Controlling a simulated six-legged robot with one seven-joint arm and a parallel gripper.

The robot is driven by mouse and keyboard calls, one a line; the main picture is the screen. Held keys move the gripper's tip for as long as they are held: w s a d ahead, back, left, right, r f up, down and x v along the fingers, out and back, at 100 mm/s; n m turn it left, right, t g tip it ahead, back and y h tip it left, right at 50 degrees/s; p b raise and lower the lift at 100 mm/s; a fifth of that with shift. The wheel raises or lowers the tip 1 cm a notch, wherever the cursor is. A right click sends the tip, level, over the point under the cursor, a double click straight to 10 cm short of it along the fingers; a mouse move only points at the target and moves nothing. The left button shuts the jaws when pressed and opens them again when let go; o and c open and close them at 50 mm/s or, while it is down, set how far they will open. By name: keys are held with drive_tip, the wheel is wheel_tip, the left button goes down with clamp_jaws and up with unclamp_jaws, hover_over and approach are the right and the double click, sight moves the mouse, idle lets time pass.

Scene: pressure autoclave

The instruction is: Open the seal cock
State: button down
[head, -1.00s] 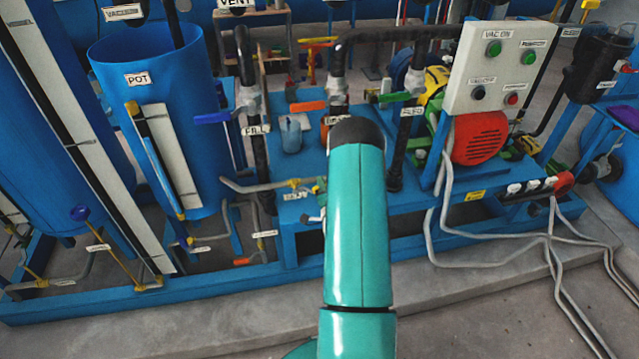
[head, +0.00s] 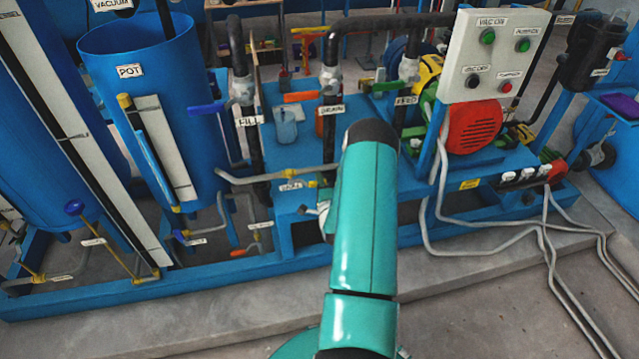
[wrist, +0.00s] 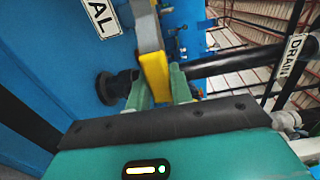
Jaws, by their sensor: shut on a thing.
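In the wrist view my gripper (wrist: 160,88) has its two green fingers on either side of a yellow handle (wrist: 154,72) and is shut on it. The handle continues up into a grey part. A white label (wrist: 101,16) beside it shows only the letters "AL"; the rest is cut off. A black round fitting (wrist: 108,88) sits on the blue surface to the left of the handle. In the head view my arm hides my fingers and the handle they hold.
In the wrist view a dark pipe labelled "DRAIN" (wrist: 292,58) runs at the right. In the head view a blue pot (head: 150,48), a "FILL" pipe (head: 253,150) and a switch panel (head: 490,60) crowd around my arm. Grey cables (head: 500,240) trail over the floor.

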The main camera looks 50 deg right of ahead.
drive_tip(key=c, duration=1.2)
unclamp_jaws()
drive_tip(key=shift+f, duration=0.1)
drive_tip(key=shift+c, duration=0.2)
drive_tip(key=v, duration=1.4)
drive_tip(key=shift+w, duration=0.15)
